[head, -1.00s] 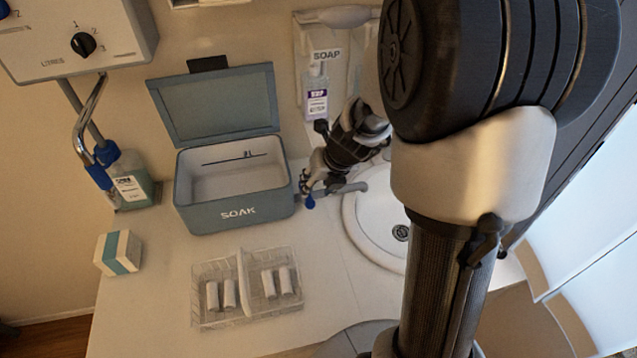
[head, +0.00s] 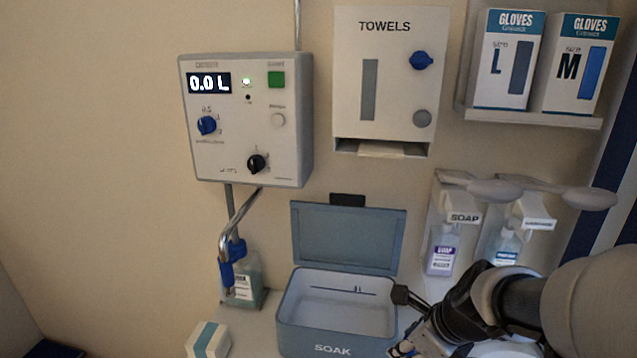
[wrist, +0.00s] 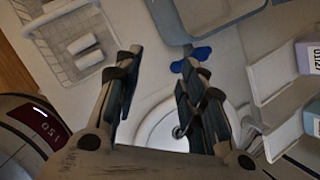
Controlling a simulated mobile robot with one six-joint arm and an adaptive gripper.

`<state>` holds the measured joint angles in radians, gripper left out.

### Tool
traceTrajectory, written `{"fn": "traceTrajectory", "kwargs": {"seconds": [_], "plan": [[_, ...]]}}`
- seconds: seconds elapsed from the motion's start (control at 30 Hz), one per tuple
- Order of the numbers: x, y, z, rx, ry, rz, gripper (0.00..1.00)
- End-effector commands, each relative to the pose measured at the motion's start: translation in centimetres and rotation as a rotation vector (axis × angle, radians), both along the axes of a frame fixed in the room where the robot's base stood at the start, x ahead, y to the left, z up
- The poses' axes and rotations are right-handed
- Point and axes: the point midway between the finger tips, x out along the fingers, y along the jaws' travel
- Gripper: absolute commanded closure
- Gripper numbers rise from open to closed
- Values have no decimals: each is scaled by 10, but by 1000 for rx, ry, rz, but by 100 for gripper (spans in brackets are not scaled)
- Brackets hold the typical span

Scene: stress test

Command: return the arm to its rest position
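My gripper (wrist: 160,85) shows in the wrist view with its two fingers spread apart and nothing between them. It hangs above the counter beside the white sink (wrist: 165,128). In the head view my arm comes in from the lower right. My gripper is only partly seen there, at the bottom edge beside the soak box (head: 333,349), so its fingers are unclear.
The dosing unit (head: 243,120), towel dispenser (head: 382,80) and glove boxes (head: 506,60) are on the wall. Soap dispensers (head: 455,222) hang near my arm. A wire basket (wrist: 62,48) holds white cylinders. A small carton (head: 207,340) stands at lower left.

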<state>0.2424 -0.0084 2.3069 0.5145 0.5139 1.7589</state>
Motion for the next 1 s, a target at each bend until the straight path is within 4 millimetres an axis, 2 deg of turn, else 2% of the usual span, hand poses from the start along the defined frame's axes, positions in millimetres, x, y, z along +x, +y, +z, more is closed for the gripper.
{"fn": "traceTrajectory", "kwargs": {"seconds": [0.03, 0.1, 0.3, 0.5, 0.6, 0.7, 0.8, 1.0], "plan": [[-12, 10, 14, -71, -31, 160, 63], [-30, 21, 27, -173, -62, 390, 63], [-84, 41, 56, -479, -140, 1029, 63], [-139, 45, 72, -780, -182, 1632, 63], [-160, 42, 76, -902, -182, 1875, 63], [-175, 39, 77, -988, -177, 2052, 63], [-183, 36, 78, -1035, -170, 2154, 63], [-187, 35, 78, -1055, -164, 2203, 63]]}}
